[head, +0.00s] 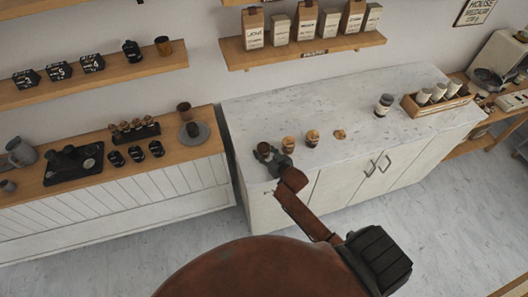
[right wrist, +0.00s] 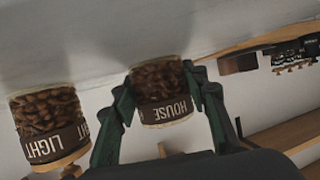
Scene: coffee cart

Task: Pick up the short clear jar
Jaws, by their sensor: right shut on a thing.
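A short clear jar of coffee beans with a dark HOUSE label (right wrist: 161,85) is between the two fingers of my right gripper (right wrist: 163,98) in the right wrist view. That view is upside down, with the counter at the top. My right gripper (head: 267,153) is shut on this jar at the counter's front left corner in the head view. The fingers hide most of the jar there, and I cannot tell whether it touches the counter. A similar jar labelled LIGHT (right wrist: 48,125) stands beside it, apart from the fingers. My left gripper is not in view.
Two bean jars, one nearer (head: 288,145) and one farther (head: 312,138), stand right of my gripper on the marble counter (head: 330,98). The counter's middle is clear.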

